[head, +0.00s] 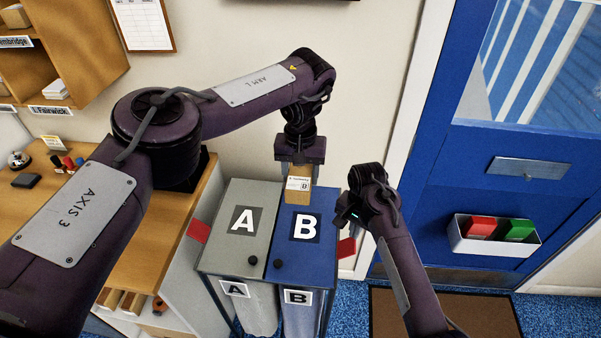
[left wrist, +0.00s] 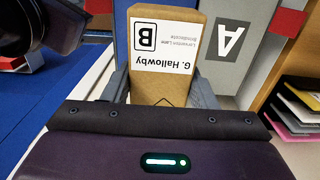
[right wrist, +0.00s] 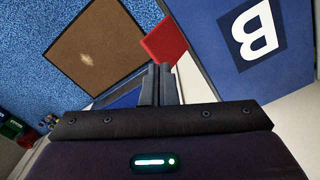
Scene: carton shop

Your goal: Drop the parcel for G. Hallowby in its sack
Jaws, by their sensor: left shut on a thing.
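My left gripper (head: 299,166) is shut on a small brown parcel (head: 298,195) and holds it above the back part of the blue lid marked B (head: 308,250). In the left wrist view the parcel (left wrist: 165,87) has a white label reading G. Hallowby with a boxed B. Lid B looks closed, as does the grey lid marked A (head: 242,250) beside it. The sack tagged B (head: 298,322) hangs below its lid, mostly hidden. My right gripper (head: 347,212) is beside lid B's right edge; its fingers (right wrist: 159,84) are together and empty, close to a red tab (right wrist: 165,38).
The sack tagged A (head: 259,308) hangs to the left. A wooden counter (head: 110,235) stands left, with pigeonholes (head: 95,65) above. A blue door (head: 480,165) with a tray of red and green blocks (head: 485,238) is at right, a brown mat (head: 470,315) before it.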

